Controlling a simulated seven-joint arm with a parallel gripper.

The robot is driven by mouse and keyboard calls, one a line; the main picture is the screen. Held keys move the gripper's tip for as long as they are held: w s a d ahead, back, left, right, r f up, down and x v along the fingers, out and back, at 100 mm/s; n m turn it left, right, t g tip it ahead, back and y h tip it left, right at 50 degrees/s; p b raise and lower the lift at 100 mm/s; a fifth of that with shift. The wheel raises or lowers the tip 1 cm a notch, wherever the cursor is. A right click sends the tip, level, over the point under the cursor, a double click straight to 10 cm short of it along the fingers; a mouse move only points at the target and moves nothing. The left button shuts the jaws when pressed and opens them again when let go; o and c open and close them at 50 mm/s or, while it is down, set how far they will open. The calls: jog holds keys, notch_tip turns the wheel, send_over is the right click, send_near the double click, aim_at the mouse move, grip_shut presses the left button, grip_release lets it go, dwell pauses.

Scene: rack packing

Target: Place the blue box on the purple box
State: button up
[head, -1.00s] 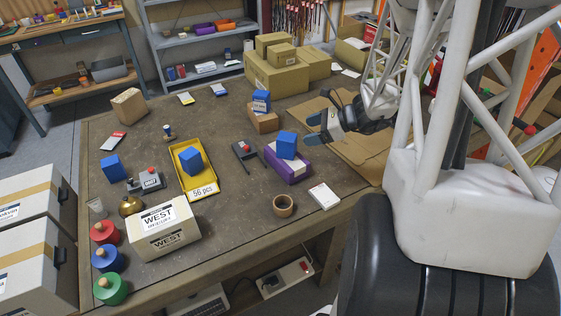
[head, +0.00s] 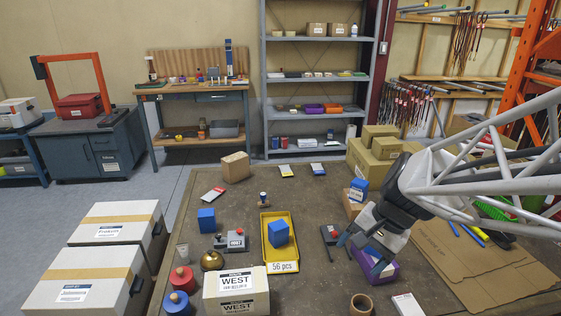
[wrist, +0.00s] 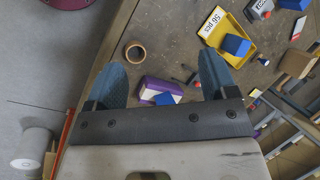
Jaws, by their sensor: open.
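The purple box (head: 392,250) lies on the workbench at the right, partly hidden by my gripper (head: 362,250). In the wrist view the purple box (wrist: 146,86) has a white top, and a blue box (wrist: 164,98) shows at its near side, apparently on top; the hand cuts off part of it. My gripper (wrist: 162,82) is open, its blue-grey fingers spread on either side of this pair in the picture, with nothing held. Other blue boxes are in the yellow tray (head: 265,251), on the left of the bench (head: 206,219) and on a small brown box (head: 358,188).
A brown ring-shaped cup (head: 361,304) and a white card (head: 407,304) lie near the purple box. A dark device with a red button (head: 330,234) is left of my gripper. Cardboard boxes (head: 375,150) stand at the back right. Flat cardboard (head: 450,260) lies at the right.

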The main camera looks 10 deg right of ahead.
jog(key=s+a+r+n+t+h, duration=0.1)
jog(key=s+a+r+n+h, duration=0.2)
jog(key=s+n, duration=0.5)
jog(key=shift+s+a+r+t+h, duration=0.15)
jog(key=shift+s+r+t+h, duration=0.2)
jog(key=shift+r+h, duration=0.4)
